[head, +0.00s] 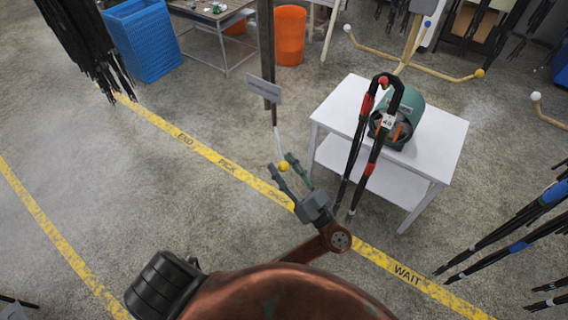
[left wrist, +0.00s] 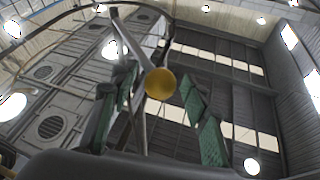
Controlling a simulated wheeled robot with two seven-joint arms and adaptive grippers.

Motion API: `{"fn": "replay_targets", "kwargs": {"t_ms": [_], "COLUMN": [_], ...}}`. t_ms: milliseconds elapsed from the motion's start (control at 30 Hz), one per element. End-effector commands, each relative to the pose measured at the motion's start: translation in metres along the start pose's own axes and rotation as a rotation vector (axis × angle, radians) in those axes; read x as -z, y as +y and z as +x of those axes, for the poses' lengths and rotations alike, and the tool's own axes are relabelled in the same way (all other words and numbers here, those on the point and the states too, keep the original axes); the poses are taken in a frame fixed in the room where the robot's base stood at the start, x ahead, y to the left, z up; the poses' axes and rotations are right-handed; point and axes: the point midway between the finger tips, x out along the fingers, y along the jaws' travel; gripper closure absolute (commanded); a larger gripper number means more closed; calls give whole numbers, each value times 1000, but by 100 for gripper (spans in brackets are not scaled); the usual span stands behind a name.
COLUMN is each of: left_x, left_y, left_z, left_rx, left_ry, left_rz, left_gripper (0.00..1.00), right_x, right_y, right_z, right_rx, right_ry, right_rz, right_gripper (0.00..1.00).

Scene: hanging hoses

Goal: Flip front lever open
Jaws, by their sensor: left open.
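The front lever is a thin pale rod with a yellow ball (head: 283,166) at its lower end, hanging below a dark post with a small grey sign. My left gripper (head: 281,162) is open, its two fingers on either side of the ball. In the left wrist view, the yellow ball (left wrist: 159,84) sits between the green-padded fingers, with visible gaps to both, and the rod runs up and left from it. I cannot tell how deep the ball lies between the fingers. My right gripper is not in view.
A white table (head: 440,134) with a teal machine (head: 406,118) stands to the right, black hoses hanging before it. More hoses hang at the right edge and upper left. A blue crate (head: 143,40) and orange bin (head: 290,35) stand behind.

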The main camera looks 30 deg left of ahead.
Motion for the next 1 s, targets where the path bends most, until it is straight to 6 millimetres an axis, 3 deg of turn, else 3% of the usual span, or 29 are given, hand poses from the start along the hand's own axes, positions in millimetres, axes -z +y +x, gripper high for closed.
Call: {"fn": "replay_targets", "kwargs": {"t_ms": [233,833,1000], "left_x": [-1,-1,-1], "left_y": [0,-1,-1], "left_z": [0,1,1], "left_rx": [0,3,4], "left_ry": [0,0,0], "left_rz": [1,1,1], "left_gripper": [58,100,100], "right_x": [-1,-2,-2], "right_y": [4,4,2], "right_z": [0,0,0], "right_rx": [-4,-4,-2], "right_ry": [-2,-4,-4], "right_rz": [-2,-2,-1], "right_gripper": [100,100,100]}}
